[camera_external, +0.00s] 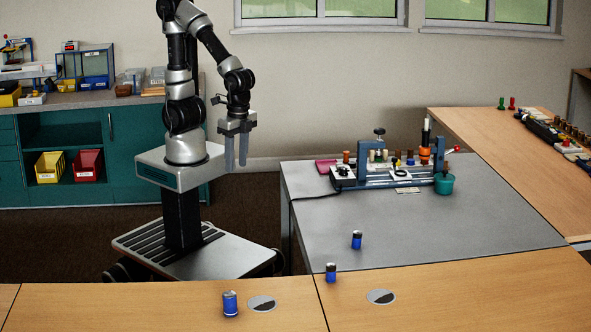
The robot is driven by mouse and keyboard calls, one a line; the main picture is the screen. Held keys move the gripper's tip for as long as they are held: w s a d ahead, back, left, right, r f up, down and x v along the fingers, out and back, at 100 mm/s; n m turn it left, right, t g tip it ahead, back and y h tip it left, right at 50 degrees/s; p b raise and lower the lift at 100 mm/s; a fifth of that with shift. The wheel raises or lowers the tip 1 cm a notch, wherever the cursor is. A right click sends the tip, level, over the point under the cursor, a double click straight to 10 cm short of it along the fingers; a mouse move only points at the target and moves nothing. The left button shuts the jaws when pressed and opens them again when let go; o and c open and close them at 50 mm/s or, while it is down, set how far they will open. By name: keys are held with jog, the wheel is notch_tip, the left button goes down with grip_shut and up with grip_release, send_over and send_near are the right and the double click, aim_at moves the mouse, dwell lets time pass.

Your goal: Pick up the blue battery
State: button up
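A second battery (331,272) is at the seam where the wooden table meets the grey table. A third battery (356,240) is on the grey table, a little farther back. The picture does not show which one the task means. My gripper (236,166) hangs pointing down above my base, left of the grey table and apart from all the batteries. Its two fingers look slightly apart with nothing between them.
The grey table (440,225) is mostly bare at the front. A blue fixture (372,178) with several small pieces and a teal cup (444,184) stand at its back. A right-hand wooden table (500,150) holds more parts.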

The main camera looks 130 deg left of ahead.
jog(key=shift+o, duration=0.5)
notch_tip(320, 180, up, 12)
jog(key=w+t, duration=0.2)
jog(key=t, duration=0.3)
jog(key=shift+w+r+t, duration=0.15)
jog(key=shift+t, duration=0.15)
jog(key=w+d+r+m+p, duration=0.1)
jog(key=w+d+r+p, duration=0.1)
jog(key=w+r, duration=0.6)
jog(key=m+h+p, duration=0.2)
jog(key=m+p, duration=0.1)
jog(key=p, duration=0.1)
send_over(330, 264)
jog(key=s+a, duration=0.4)
jog(key=s, duration=0.3)
notch_tip(330, 264, down, 15)
jog(key=x, duration=0.4)
jog(key=b+x, duration=0.1)
jog(key=x, duration=0.9)
jog(key=shift+s+d, duration=0.1)
jog(key=shift+d, duration=0.3)
jog(key=shift+b+x, duration=0.55)
jog(key=shift+x, duration=2.4)
grip_shut()
